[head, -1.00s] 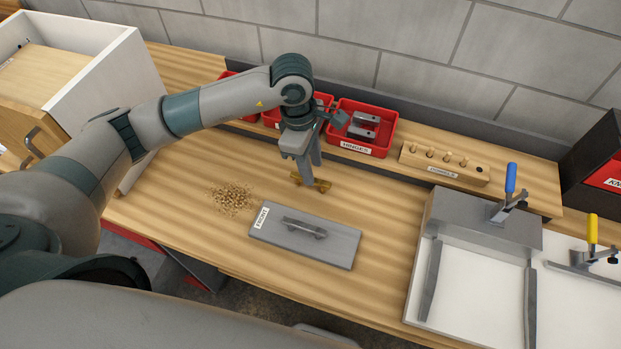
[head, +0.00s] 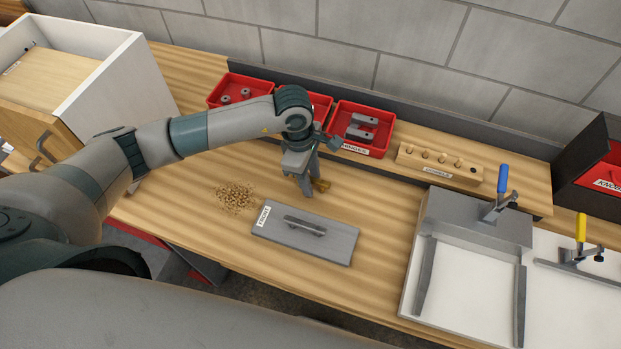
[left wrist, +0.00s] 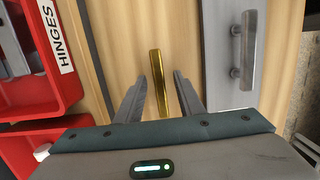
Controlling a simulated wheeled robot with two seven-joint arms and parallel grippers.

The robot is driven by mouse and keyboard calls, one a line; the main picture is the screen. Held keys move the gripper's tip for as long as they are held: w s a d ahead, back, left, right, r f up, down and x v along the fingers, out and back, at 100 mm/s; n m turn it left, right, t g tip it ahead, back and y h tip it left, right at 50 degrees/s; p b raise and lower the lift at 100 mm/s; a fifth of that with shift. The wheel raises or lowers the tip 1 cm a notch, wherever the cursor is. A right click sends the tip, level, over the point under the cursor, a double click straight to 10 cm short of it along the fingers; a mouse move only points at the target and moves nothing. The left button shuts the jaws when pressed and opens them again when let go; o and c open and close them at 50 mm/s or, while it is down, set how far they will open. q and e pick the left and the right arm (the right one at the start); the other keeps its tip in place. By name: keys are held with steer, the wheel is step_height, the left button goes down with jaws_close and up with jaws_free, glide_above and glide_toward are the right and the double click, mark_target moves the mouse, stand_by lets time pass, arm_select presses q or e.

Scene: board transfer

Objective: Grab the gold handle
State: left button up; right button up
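The gold handle (left wrist: 158,83) lies on the wooden bench. In the left wrist view it is a long gold bar between the two fingers of my left gripper (left wrist: 160,92), with a gap on each side. In the head view only part of the gold handle (head: 321,185) shows beside the fingertips of my left gripper (head: 312,188), which points down at it. My left gripper is open. How far the fingertips are above the bench is hard to tell. My right gripper is not in view.
A grey panel marked FRONT (head: 270,240) with a grey handle lies just in front. Red bins, including the hinges bin (head: 340,140), stand behind. A dowel block (head: 410,165) and a clamp fixture (head: 415,270) are on the right. Wood shavings (head: 236,197) lie to the left.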

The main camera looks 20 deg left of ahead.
mark_target(314, 180)
arm_select(q)
jaws_close()
steer(key=shift+w+r+b, duration=0.1)
steer(key=shift+r+b, duration=0.65)
steer(key=shift+r, duration=0.05)
steer(key=shift+d+r+b, duration=0.25)
steer(key=shift+r+b, duration=0.6)
steer(key=shift+r, duration=0.35)
steer(key=s+d+r+b, duration=0.4)
steer(key=s+d+r, duration=0.2)
steer(key=d, duration=0.3)
steer(key=shift+s+d+r, duration=0.15)
steer(key=shift+d+r, duration=0.1)
steer(key=shift+r, duration=0.25)
